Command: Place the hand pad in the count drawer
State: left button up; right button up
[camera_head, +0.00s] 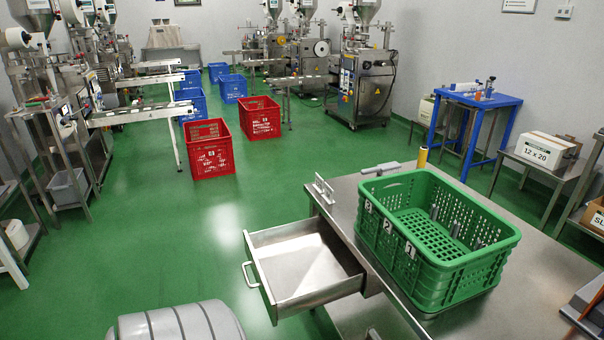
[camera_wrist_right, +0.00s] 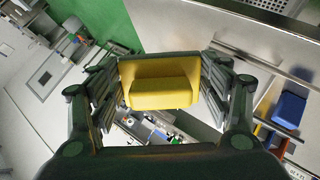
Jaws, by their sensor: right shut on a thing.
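The hand pad, a yellow block with a stepped face (camera_wrist_right: 160,92), is between the fingers of my right gripper (camera_wrist_right: 162,72) in the right wrist view. The fingers are shut on it from both sides. Neither gripper shows in the head view. The count drawer (camera_head: 300,262) is pulled out from the left side of the steel table in the head view. Its inside is bare metal and looks empty. Its handle (camera_head: 250,274) faces left. My left gripper is not in view.
A green crate (camera_head: 397,255) holding grey upright parts stands on the steel table (camera_head: 490,318), right of the drawer. A yellow cylinder (camera_head: 422,157) stands behind the crate. Red crates (camera_head: 209,150) stand on the green floor farther back.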

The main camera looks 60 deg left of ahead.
aim_at(303, 269)
jog(key=j+u, duration=0.45)
jog(key=i+j+u, duration=0.1)
jog(key=u, duration=0.4)
jog(key=i+j, duration=0.2)
jog(key=j, duration=0.15)
jog(key=i+j, duration=0.15)
jog(key=j, duration=0.2)
jog(key=i+j, duration=0.2)
jog(key=j, duration=0.15)
jog(key=i+j, duration=0.2)
jog(key=j, duration=0.15)
jog(key=i, duration=0.25)
